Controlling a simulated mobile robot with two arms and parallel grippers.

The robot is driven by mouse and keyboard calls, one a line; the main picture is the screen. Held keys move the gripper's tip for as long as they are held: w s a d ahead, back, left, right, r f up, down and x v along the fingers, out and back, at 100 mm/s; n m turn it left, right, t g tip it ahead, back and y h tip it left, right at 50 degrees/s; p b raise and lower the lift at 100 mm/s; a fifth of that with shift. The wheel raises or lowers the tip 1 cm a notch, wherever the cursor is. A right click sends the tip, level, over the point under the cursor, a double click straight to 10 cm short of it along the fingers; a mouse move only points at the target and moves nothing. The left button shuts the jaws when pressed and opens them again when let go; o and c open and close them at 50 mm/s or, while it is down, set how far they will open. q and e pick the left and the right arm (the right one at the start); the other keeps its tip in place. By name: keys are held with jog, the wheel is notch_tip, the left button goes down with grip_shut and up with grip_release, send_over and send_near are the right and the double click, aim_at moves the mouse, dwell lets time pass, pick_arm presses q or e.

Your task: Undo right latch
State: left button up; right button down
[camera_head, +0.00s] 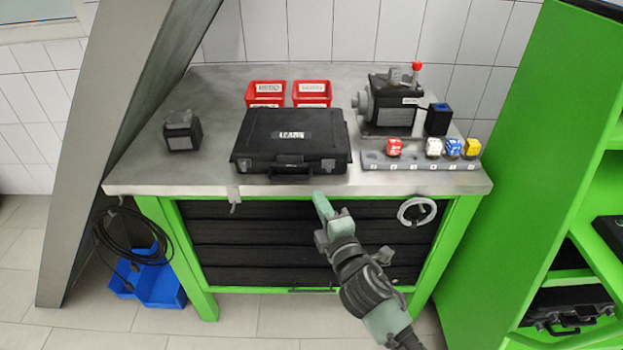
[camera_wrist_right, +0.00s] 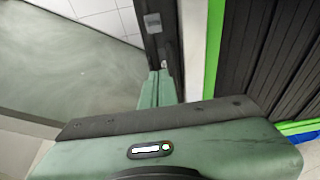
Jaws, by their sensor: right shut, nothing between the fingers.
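A closed black case (camera_head: 262,135) lies on the workbench, its front facing me, with a carry handle (camera_head: 290,171) at the middle. Its right latch (camera_head: 328,165) is a small light patch on the front, right of the handle; whether it is undone is too small to tell. My right gripper (camera_head: 319,196) is shut and empty, just in front of the bench edge, below the case's right front. In the right wrist view my green fingers (camera_wrist_right: 158,88) are together near a dark strip with small light metal parts (camera_wrist_right: 153,23). My left gripper is out of view.
On the grey workbench (camera_head: 140,172) are two red bins (camera_head: 266,94), a pump (camera_head: 390,105) and a rack (camera_head: 425,163) with several coloured pieces. A dark block (camera_head: 182,131) stands left. A ring (camera_head: 416,210) and a hook (camera_head: 234,197) sit at the front edge.

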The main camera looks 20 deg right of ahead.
aim_at(306, 178)
jog(key=w, duration=0.5)
jog(key=w+p, duration=0.1)
jog(key=w, duration=0.4)
jog(key=shift+w+a, duration=0.2)
jog(key=shift+w, duration=0.05)
jog(key=d, duration=0.1)
jog(key=s+d+p, duration=0.1)
jog(key=d, duration=0.1)
jog(key=shift+s+d+p, duration=0.25)
jog(key=shift+p, duration=0.05)
jog(key=shift+s+d, duration=0.1)
jog(key=shift+d, duration=0.1)
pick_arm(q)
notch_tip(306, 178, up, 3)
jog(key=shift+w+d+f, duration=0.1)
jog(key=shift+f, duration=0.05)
